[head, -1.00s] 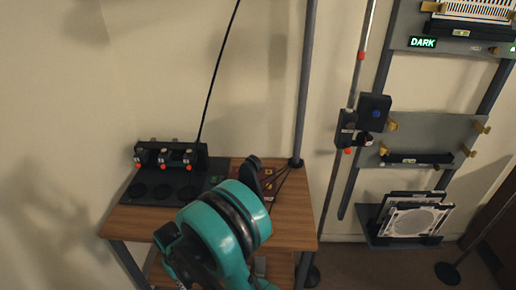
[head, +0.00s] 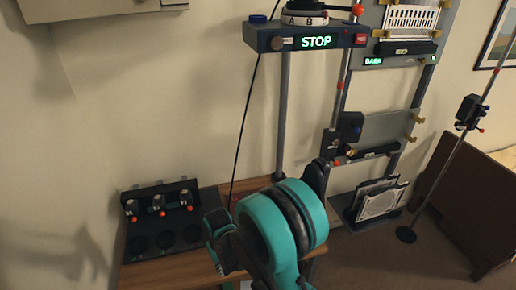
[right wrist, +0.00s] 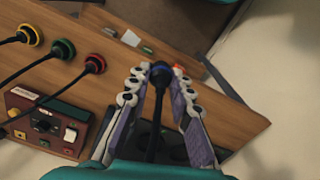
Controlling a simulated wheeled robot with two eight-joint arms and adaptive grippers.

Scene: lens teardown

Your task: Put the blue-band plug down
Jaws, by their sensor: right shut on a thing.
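The blue-band plug (right wrist: 160,69) is a dark round plug with a blue ring and a black cable. In the right wrist view it sits between the fingertips of my right gripper (right wrist: 159,82), which is shut on it. The plug is held over or near the wooden table (right wrist: 205,98); I cannot tell whether it touches the top. In the head view my teal right arm hides the plug. My left gripper is in neither current view.
Plugs with yellow (right wrist: 27,36), green (right wrist: 62,50) and red (right wrist: 95,64) bands lie left, beside a red control box (right wrist: 48,122). A black rack with round pads (head: 165,222) stands on the table. A STOP box (head: 308,38) is above; a panel frame (head: 385,130) stands right.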

